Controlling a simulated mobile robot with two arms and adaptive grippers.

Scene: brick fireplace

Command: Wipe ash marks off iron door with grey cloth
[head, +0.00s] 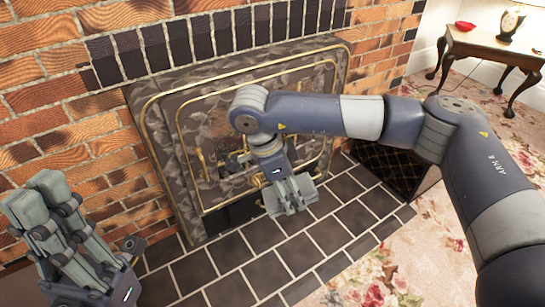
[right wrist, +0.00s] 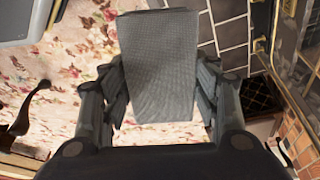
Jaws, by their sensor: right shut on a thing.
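The iron fireplace door (head: 196,122) is dark and mottled grey with brass trim, set in the brick surround in the head view. Ash marks cannot be told apart from its mottled surface. My right gripper (head: 290,203) is in front of the door's lower part, shut on the grey cloth (head: 313,194). The cloth fills the space between the fingers in the right wrist view (right wrist: 158,65), flat and extending past the fingertips. Whether it touches the door is unclear. My left gripper (head: 42,192) is raised at the lower left, apart from the door, with no object visible in it.
Dark hearth tiles (head: 295,238) spread below the door, with a floral carpet (head: 505,145) beyond. A wooden side table (head: 485,45) with a red item (head: 465,25) is at the upper right.

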